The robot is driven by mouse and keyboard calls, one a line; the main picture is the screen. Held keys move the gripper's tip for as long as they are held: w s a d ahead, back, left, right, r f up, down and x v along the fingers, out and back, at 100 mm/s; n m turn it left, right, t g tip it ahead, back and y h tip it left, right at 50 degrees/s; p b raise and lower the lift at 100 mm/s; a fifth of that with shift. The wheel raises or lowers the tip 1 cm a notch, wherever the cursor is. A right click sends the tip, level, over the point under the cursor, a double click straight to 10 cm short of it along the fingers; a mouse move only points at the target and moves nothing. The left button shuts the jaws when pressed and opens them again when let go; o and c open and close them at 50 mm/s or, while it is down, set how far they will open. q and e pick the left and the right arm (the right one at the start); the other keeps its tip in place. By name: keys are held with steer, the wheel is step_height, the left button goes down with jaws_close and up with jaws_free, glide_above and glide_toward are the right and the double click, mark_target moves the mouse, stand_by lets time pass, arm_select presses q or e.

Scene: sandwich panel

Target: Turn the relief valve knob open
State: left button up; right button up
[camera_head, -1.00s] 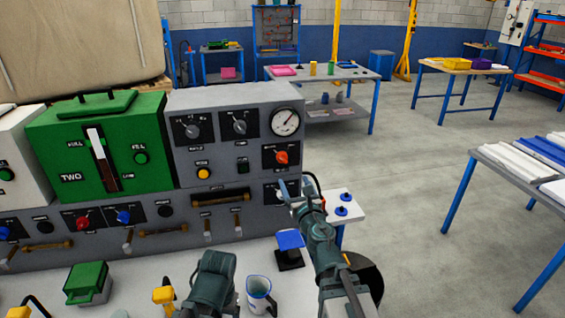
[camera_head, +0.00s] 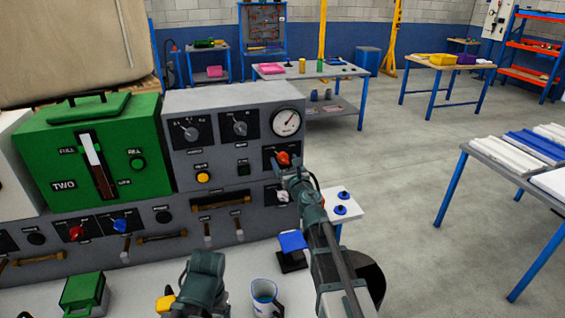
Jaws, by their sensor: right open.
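The relief valve knob appears to be the red-orange knob (camera_head: 284,159) on a black plate below the round gauge, on the right side of the grey panel (camera_head: 210,102). My right gripper (camera_head: 286,168) is open, with its fingertips at the knob's lower part. They overlap the knob in this view, and I cannot tell whether they touch it. The fingers hide part of the knob's plate and the small control below it.
A blue-topped block (camera_head: 292,241) and a blue-and-white jug (camera_head: 264,296) stand below on the white bench. A green box (camera_head: 83,293) sits further left. Other knobs and handles line the panel. Open floor lies to the right, before a table (camera_head: 490,165).

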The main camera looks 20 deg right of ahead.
jaws_close()
stand_by(0.3)
steer(key=shift+m, duration=0.3)
steer(key=m, duration=0.8)
steer(key=shift+m, duration=0.3)
steer(key=m, duration=0.8)
steer(key=shift+s+m, duration=0.1)
steer(key=shift+m, duration=0.4)
